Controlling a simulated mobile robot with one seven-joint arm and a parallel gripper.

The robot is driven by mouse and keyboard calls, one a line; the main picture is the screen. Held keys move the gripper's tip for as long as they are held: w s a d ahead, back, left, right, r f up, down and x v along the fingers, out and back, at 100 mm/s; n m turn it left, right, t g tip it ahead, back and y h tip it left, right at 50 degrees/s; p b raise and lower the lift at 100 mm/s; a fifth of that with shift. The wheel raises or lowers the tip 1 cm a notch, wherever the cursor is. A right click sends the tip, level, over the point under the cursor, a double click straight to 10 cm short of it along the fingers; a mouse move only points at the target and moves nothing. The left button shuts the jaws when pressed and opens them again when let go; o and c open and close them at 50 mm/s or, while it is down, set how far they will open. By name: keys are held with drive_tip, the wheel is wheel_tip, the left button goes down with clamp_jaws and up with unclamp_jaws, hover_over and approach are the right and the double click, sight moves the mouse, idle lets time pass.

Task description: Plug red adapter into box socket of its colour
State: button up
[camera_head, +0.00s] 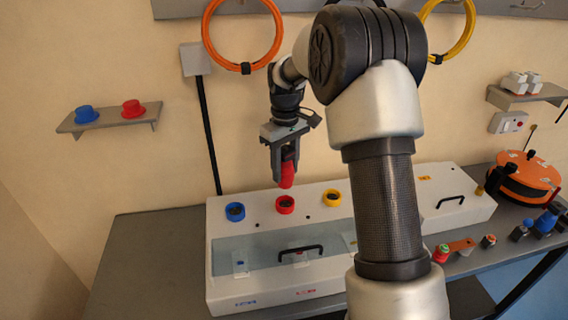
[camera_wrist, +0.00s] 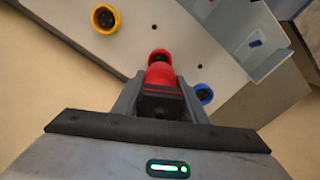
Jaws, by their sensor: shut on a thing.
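My gripper (camera_head: 286,165) is shut on the red adapter (camera_head: 287,176), which points downward above the white box (camera_head: 262,212). In the wrist view the red adapter (camera_wrist: 160,75) sits between the fingers of my gripper (camera_wrist: 160,100). The red socket (camera_head: 285,204) is in the middle of the box top, just below the adapter in the head view. In the wrist view the red socket (camera_wrist: 159,57) shows just beyond the adapter's end, partly hidden by it. A gap shows between them in the head view. The blue socket (camera_head: 235,211) and yellow socket (camera_head: 331,197) flank the red one.
The box has a clear front panel with a black handle (camera_head: 292,252). A wall shelf (camera_head: 110,120) holds a blue and a red cap-shaped part. An orange reel (camera_head: 525,178) and several small parts lie on the bench at the right. The bench's left end (camera_head: 150,250) is clear.

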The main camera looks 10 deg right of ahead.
sight(285, 149)
idle(0.3)
drive_tip(key=shift+f+b, duration=1.6)
drive_tip(key=shift+f, duration=1.3)
drive_tip(key=shift+s+f+b, duration=0.1)
drive_tip(key=shift+f+b, duration=0.55)
drive_tip(key=shift+f, duration=1)
drive_tip(key=o, duration=1.2)
drive_tip(key=shift+o, duration=0.2)
wheel_tip(285, 149, up, 17)
drive_tip(key=shift+r+p, duration=0.2)
drive_tip(key=shift+p, duration=0.2)
